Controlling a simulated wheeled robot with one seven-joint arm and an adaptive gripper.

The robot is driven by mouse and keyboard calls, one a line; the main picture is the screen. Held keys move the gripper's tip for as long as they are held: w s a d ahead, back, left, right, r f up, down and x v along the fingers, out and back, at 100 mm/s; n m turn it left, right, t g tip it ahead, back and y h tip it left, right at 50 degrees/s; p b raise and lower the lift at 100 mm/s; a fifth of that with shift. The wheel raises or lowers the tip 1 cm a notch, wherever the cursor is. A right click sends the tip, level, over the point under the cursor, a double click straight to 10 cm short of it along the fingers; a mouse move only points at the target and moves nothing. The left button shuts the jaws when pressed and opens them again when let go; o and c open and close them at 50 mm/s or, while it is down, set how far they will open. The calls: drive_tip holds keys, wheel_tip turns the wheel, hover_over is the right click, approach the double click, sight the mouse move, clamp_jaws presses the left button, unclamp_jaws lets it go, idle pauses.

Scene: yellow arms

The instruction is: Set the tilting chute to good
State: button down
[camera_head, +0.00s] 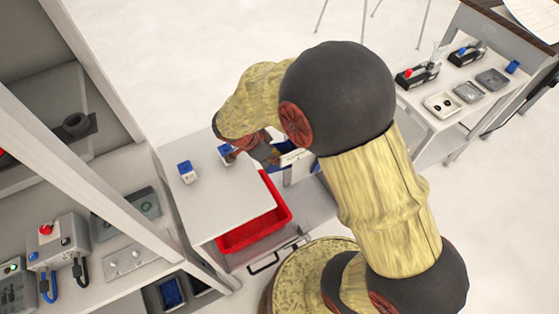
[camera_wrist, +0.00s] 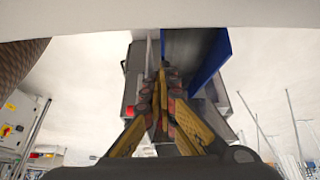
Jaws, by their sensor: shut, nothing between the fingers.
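What appears to be the tilting chute stands at the right side of a small white table, as a pale and blue piece (camera_head: 299,167) partly hidden behind my arm and gripper. In the wrist view the chute shows as a grey channel with a blue side wall (camera_wrist: 213,62). My gripper (camera_head: 272,158) is shut and empty beside the chute. In the wrist view its closed fingertips (camera_wrist: 163,72) overlap the chute's lower left part; I cannot tell whether they touch it. No good or reject marking is readable, and the chute's tilt is unclear.
A red bin (camera_head: 282,216) sits below the table's front right edge. Two small white blocks with blue tops (camera_head: 187,172) (camera_head: 226,155) stand on the white tabletop (camera_head: 220,205). A shelf with control boxes (camera_head: 57,241) is at left. Another bench (camera_head: 460,74) stands far right.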

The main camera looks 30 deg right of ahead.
drive_tip(key=a+f+b, duration=0.2)
drive_tip(key=b, duration=0.2)
drive_tip(key=shift+a+f+h, duration=0.25)
drive_tip(key=shift+f+h, duration=0.1)
drive_tip(key=shift+h, duration=0.05)
drive_tip(key=v, duration=1.2)
drive_tip(key=shift+s, duration=0.1)
drive_tip(key=shift+d+r, duration=0.1)
